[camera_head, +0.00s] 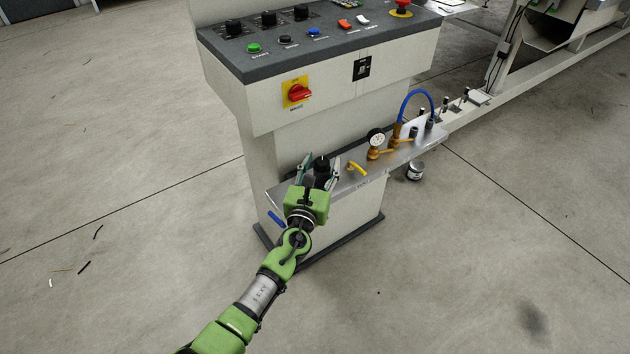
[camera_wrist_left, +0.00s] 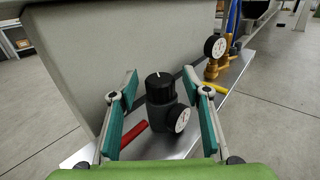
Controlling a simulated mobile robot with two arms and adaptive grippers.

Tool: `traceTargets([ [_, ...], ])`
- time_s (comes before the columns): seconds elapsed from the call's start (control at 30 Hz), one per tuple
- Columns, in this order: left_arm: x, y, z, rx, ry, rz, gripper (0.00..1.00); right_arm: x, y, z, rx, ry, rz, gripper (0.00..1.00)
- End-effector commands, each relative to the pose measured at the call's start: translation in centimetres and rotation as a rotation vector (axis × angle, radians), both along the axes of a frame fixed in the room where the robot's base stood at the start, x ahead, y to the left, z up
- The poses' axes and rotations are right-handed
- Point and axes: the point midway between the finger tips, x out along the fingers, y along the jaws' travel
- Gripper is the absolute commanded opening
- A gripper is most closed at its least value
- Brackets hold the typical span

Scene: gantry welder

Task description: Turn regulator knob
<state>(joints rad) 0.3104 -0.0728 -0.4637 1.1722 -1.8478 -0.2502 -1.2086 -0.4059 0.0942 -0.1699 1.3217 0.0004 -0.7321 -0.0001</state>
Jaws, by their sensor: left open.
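The black regulator knob (camera_wrist_left: 160,87) tops a dark regulator body with a round white gauge (camera_wrist_left: 180,119) on its side. In the head view the regulator (camera_head: 321,170) stands on the metal shelf of the machine. My left gripper (camera_head: 319,170) is open, with its fingers on either side of the regulator. In the left wrist view my left gripper (camera_wrist_left: 165,90) shows teal finger pads apart from the knob, with gaps on both sides. The knob has a white mark on its top. My right gripper is not in view.
The shelf (camera_head: 345,178) also carries a yellow handle (camera_head: 357,168), a gauge (camera_head: 376,137) on brass fittings and a blue hose (camera_head: 417,93). Above is the control panel with a red rotary switch (camera_head: 299,92). A red handle (camera_wrist_left: 134,134) lies close to the left finger.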

Motion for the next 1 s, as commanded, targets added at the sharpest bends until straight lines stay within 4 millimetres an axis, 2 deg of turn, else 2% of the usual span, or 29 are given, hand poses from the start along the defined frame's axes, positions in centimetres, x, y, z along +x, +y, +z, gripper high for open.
traceTargets([
  [0.3, -6.0, 1.4, -0.1, -0.003, 0.003, 0.001, 0.44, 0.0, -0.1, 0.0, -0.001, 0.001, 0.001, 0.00],
  [0.5, -9.1, 2.1, -0.1, 0.000, 0.002, 0.000, 0.44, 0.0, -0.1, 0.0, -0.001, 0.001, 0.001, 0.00],
  [0.7, -10.4, 2.4, 0.0, -0.001, 0.001, -0.001, 0.44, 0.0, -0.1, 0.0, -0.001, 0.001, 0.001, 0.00],
  [1.0, -10.5, 2.4, 0.0, -0.001, 0.001, -0.001, 0.44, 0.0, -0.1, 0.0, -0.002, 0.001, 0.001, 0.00],
])
